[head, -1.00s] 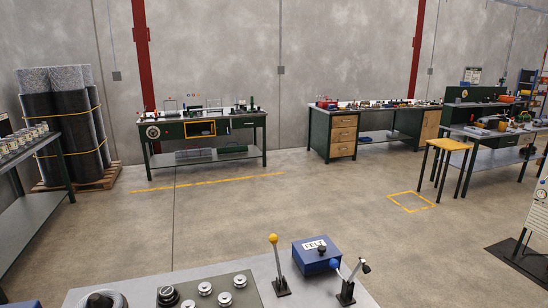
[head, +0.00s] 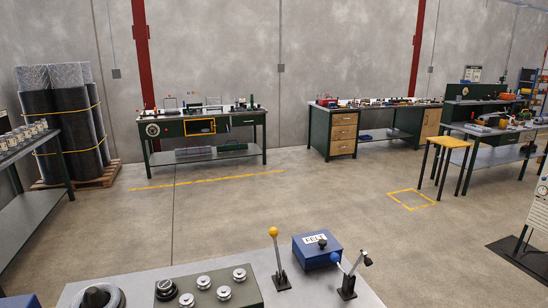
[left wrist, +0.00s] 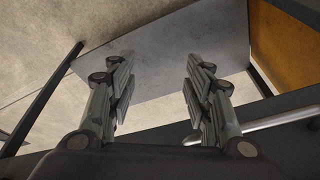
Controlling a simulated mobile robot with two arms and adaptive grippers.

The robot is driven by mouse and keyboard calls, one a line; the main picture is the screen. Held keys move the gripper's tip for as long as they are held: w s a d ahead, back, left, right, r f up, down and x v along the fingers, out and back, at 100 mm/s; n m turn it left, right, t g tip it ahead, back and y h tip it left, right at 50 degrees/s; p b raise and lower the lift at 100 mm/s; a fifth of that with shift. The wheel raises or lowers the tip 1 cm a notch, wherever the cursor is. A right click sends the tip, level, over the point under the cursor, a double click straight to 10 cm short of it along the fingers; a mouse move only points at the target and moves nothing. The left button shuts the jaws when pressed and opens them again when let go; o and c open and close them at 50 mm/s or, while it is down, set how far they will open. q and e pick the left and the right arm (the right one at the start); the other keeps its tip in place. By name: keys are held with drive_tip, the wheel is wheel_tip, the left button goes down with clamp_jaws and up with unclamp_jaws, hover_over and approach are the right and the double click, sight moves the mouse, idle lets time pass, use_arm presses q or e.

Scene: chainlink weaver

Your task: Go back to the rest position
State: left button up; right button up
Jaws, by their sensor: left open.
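My left gripper (left wrist: 160,88) shows in the left wrist view, its two fingers apart with nothing between them. Beyond the fingers is a grey flat panel (left wrist: 180,45), apart from them as far as I can tell. Neither arm shows in the head view, and my right gripper is in no view. In the head view, a grey console (head: 310,292) stands right in front of me. It carries a yellow-knobbed lever (head: 276,258), a blue-knobbed lever (head: 348,275), a blue FELT box (head: 318,254) and a green panel with several round knobs (head: 222,288).
Open concrete floor (head: 250,220) lies beyond the console. A green workbench (head: 205,125) and a drawer bench (head: 335,132) stand along the back wall. Wrapped rolls (head: 65,115) and a shelf rack (head: 38,200) are at left. A yellow-topped stool (head: 450,142) is at right.

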use_arm(q)
drive_tip(key=s+f+b, duration=0.2)
drive_tip(key=s+f, duration=0.2)
drive_tip(key=f, duration=1.2)
drive_tip(key=s+a+f+g+b, duration=0.1)
drive_tip(key=s+a+f+b, duration=0.2)
drive_tip(key=s+f, duration=1.3)
wheel_tip(320, 180, down, 3)
drive_tip(key=shift+a+r+g+b, duration=0.2)
drive_tip(key=shift+g+b, duration=0.2)
drive_tip(key=shift+b, duration=0.4)
drive_tip(key=shift+c, duration=0.2)
